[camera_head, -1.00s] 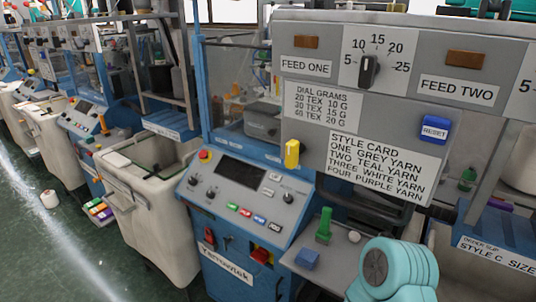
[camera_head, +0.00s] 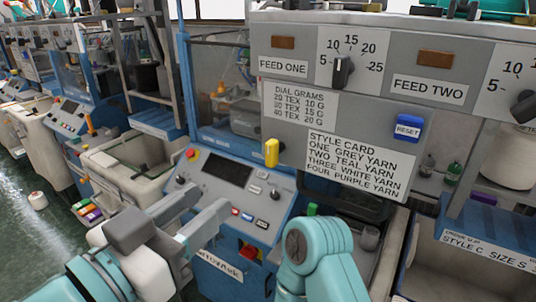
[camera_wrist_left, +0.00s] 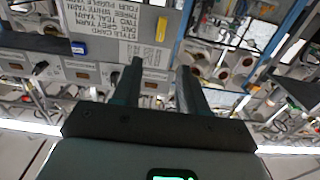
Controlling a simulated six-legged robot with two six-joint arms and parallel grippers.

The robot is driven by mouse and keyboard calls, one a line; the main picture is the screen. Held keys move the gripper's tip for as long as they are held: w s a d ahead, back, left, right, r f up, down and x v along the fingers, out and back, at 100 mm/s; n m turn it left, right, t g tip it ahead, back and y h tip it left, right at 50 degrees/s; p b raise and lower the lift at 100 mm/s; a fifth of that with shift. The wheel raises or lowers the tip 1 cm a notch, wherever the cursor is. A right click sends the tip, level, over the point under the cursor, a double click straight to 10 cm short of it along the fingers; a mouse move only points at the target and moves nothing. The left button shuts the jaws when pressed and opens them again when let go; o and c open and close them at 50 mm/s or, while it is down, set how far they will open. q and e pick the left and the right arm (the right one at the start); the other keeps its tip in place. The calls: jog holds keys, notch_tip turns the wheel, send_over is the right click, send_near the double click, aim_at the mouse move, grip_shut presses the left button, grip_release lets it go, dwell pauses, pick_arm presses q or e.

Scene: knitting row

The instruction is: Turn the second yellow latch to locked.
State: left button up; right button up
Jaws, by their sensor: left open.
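One yellow latch (camera_head: 271,152) stands upright at the lower left edge of the grey feed panel, left of the style card. It also shows in the left wrist view (camera_wrist_left: 161,29), where the panel is upside down. I cannot make out another yellow latch or any locked mark. My left gripper (camera_head: 212,198) is open and empty, in front of the blue control box, lower and left of the latch and apart from it. In the left wrist view its two fingers (camera_wrist_left: 160,70) point toward the panel, with the latch beyond the gap. My right gripper is not in view.
A teal link of my arm (camera_head: 318,250) covers part of the shelf. A cream bin (camera_head: 130,163) stands left.

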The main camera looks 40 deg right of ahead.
aim_at(268, 153)
pick_arm(q)
jog(key=x, duration=1.5)
jog(key=shift+w+d+f+p, duration=0.15)
jog(key=shift+w+d+p, duration=0.05)
jog(key=shift+d+p, duration=0.1)
jog(key=shift+s, duration=0.1)
jog(key=shift+a, duration=0.1)
grip_shut()
